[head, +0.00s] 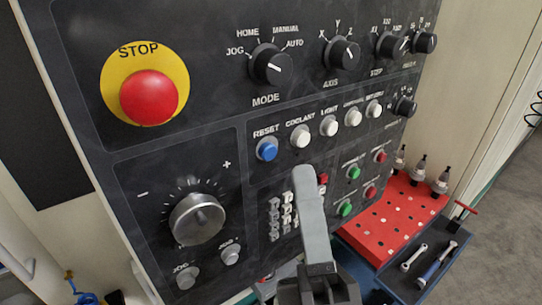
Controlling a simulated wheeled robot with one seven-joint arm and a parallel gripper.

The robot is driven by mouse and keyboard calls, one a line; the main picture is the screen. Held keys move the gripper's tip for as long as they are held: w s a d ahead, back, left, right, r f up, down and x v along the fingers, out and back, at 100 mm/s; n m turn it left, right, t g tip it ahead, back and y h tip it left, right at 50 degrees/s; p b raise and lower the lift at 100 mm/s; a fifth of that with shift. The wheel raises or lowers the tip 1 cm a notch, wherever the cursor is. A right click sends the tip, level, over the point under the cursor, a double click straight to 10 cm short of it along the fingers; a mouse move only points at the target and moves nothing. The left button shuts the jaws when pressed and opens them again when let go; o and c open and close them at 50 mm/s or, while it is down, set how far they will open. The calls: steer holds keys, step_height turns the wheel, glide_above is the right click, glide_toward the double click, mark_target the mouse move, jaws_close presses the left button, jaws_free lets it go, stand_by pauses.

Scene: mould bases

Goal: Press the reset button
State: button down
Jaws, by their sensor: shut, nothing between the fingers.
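The reset button is a blue round button (267,149) under the label RESET, at the left end of a row on the dark control panel (120,185). My gripper (303,172) is in front of the panel in the head view, below and to the right of the blue button. Its light grey fingers are shut together with nothing between them. The fingertips appear apart from the blue button. The fingers and the gripper body hide part of the lower panel; the gap to the panel is hard to judge.
Several white buttons (300,137) sit right of the blue one. A red STOP button (149,98) on a yellow disc is at upper left. A mode knob (271,65) is above, a large dial (197,218) below left. A red tool tray (385,222) stands at right.

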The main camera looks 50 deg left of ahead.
steer(key=shift+w+a+t, duration=0.1)
steer(key=shift+a+t, duration=0.2)
steer(key=shift+a, duration=1.05)
stand_by(1.1)
steer(key=shift+a, duration=0.4)
steer(key=shift+a+b, duration=0.3)
steer(key=shift+a, duration=0.1)
stand_by(0.6)
steer(key=shift+d, duration=0.1)
steer(key=shift+d+p, duration=0.3)
steer(key=shift+d, duration=0.4)
steer(key=shift+d, duration=0.1)
steer(key=shift+s+d+p, duration=0.2)
steer(key=shift+d+p, duration=0.65)
steer(key=shift+d, duration=1.55)
